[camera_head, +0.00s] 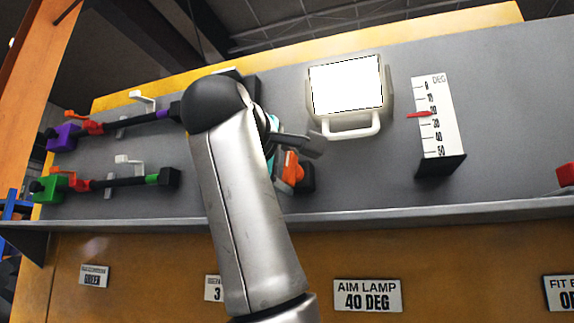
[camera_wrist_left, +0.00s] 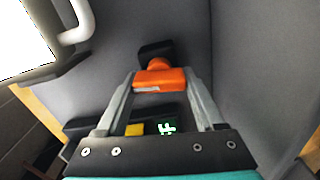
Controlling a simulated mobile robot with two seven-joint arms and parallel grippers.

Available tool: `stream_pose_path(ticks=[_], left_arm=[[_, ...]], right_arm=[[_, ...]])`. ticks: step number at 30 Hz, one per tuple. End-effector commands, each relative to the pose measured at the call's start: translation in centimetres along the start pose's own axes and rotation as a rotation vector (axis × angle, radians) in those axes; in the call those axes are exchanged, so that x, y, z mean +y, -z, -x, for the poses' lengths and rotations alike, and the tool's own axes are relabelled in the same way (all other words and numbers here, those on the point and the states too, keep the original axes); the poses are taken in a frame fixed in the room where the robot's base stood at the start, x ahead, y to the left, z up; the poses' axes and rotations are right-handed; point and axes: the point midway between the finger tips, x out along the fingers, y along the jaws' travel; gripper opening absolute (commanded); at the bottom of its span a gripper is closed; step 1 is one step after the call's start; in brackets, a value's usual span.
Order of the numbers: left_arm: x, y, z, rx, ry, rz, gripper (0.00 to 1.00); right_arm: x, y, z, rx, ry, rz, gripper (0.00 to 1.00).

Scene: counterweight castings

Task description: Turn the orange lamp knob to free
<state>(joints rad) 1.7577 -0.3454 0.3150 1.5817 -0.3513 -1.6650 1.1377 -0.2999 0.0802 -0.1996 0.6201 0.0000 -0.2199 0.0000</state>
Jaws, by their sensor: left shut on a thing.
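The orange lamp knob (camera_wrist_left: 160,80) sits on a dark mount on the grey panel, in the middle of the left wrist view. It shows partly in the head view (camera_head: 292,168), behind my left arm. My left gripper (camera_wrist_left: 161,88) is shut on the knob, one finger on each side. In the head view the left gripper (camera_head: 300,150) is mostly hidden by its own arm. The lamp (camera_head: 346,85) is a bright white panel with a white handle, up and right of the knob. My right gripper is not in view.
A DEG scale (camera_head: 438,120) with a red pointer in its upper half stands right of the lamp. A sign (camera_head: 368,296) reads AIM LAMP 40 DEG. Clamps with purple (camera_head: 66,138) and green (camera_head: 48,188) ends are at left. A partly hidden green display (camera_wrist_left: 167,130) is below the knob.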

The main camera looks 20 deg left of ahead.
Motion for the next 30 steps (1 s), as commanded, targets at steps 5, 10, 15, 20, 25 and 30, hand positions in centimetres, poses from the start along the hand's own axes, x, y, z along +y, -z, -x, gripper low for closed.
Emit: stream_pose_path(ticks=[5, 10, 15, 20, 25, 30], left_arm=[[0.03, 0.04, 0.03, 0.002, -0.001, 0.039, 0.14], [-0.01, 0.06, 0.03, 0.003, -0.001, 0.051, 0.14], [-0.02, 0.07, 0.03, 0.003, -0.001, 0.051, 0.14], [-0.03, 0.07, 0.03, 0.003, -0.001, 0.050, 0.72], [-0.03, 0.05, 0.02, 0.002, 0.000, 0.050, 0.91], [-0.03, 0.03, 0.01, 0.002, 0.000, 0.049, 1.00]], right_arm=[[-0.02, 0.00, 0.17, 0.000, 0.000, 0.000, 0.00], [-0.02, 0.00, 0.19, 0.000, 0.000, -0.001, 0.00], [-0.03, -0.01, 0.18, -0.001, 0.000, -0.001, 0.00], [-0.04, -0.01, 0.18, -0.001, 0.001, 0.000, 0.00], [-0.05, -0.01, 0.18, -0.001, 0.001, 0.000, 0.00], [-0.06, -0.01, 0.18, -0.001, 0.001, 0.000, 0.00]])
